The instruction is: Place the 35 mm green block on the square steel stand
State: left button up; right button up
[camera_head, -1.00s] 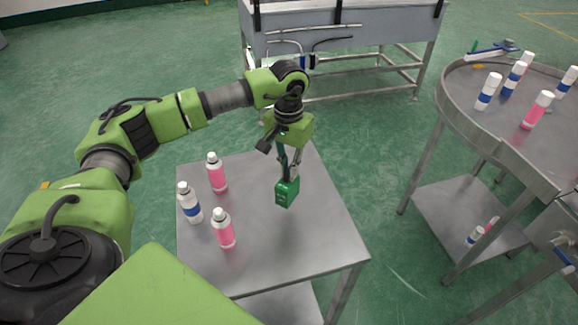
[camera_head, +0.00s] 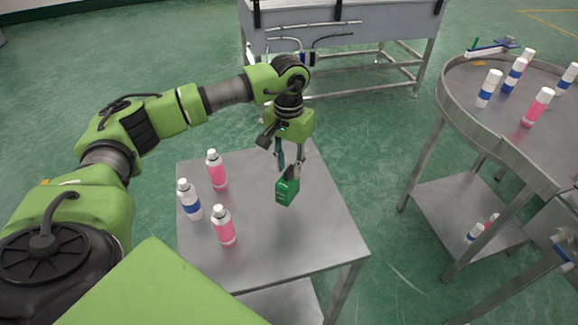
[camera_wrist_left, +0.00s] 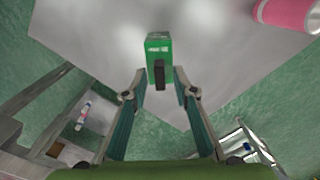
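The green block (camera_head: 287,192) has a black grip on top and stands on the square steel stand (camera_head: 310,235), right of the stand's middle. In the left wrist view the block (camera_wrist_left: 158,46) lies ahead of the fingertips, and its black grip (camera_wrist_left: 160,76) points back between them. My left gripper (camera_head: 289,164) is open just above the block. In the left wrist view the fingers of this gripper (camera_wrist_left: 158,88) stand apart on both sides of the grip, with visible gaps. My right gripper is in neither view.
Two pink bottles (camera_head: 217,170) (camera_head: 224,227) and a blue-and-white bottle (camera_head: 190,200) stand on the stand's left part. A round steel table (camera_head: 480,125) with several bottles is at the right. A grey steel bench (camera_head: 350,25) stands behind. The stand's front right is clear.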

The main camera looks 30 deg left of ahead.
pick_arm(q)
notch_tip(320, 180, up, 11)
jog(key=b, duration=0.2)
jog(key=shift+r, duration=0.15)
dwell(0.3)
